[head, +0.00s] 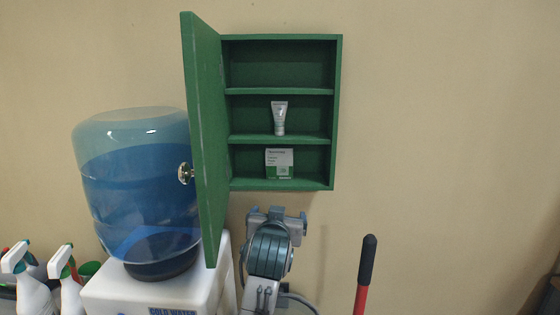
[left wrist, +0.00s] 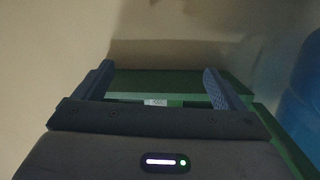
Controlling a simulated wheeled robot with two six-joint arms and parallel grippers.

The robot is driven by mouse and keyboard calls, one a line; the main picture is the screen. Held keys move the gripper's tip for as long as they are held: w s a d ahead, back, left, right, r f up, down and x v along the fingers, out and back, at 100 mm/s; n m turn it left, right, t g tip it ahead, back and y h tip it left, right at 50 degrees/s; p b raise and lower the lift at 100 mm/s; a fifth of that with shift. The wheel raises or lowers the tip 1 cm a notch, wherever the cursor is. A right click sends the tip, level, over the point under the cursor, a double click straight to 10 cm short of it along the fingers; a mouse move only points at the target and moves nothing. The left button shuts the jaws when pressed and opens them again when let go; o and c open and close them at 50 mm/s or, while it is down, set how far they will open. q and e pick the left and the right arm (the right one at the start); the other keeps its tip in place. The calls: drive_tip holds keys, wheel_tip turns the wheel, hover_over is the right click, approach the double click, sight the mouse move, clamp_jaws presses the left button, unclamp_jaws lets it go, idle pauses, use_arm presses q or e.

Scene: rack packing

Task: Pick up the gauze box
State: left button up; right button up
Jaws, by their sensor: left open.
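The gauze box (head: 279,163), white above and green below, stands upright on the bottom shelf of the open green wall cabinet (head: 338,115). My left gripper (head: 278,214) is just below the cabinet, under the box, and apart from it. In the left wrist view my left gripper (left wrist: 158,84) has its fingers wide apart with nothing held. A small pale patch (left wrist: 155,102) against green shows between the fingers; it looks like part of the box, but most is hidden. My right gripper is not in view.
The cabinet door (head: 205,130) stands open on the left, its edge reaching lower than the cabinet. A white tube (head: 279,117) is on the middle shelf. A blue water bottle (head: 140,200) on a white dispenser (head: 150,290) stands left. A red pole with black grip (head: 366,270) stands right.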

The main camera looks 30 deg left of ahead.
use_arm(q)
drive_tip(key=n+t+y, duration=0.2)
approach(280, 154)
drive_tip(key=a, duration=0.1)
drive_tip(key=p+x, duration=0.2)
drive_tip(key=x, duration=0.3)
drive_tip(key=shift+w, duration=0.1)
drive_tip(key=shift+w+a, duration=0.15)
drive_tip(key=shift+w, duration=0.1)
drive_tip(key=p+x, duration=0.2)
drive_tip(key=x, duration=0.1)
drive_tip(key=p+x, duration=0.1)
drive_tip(key=shift+w+d, duration=0.25)
drive_tip(key=shift+w, duration=0.1)
drive_tip(key=shift+w+a+f, duration=0.15)
drive_tip(key=shift+w+a, duration=0.1)
drive_tip(key=shift+w, duration=0.05)
drive_tip(key=shift+d, duration=0.1)
drive_tip(key=shift+c, duration=0.4)
drive_tip(key=c, duration=1)
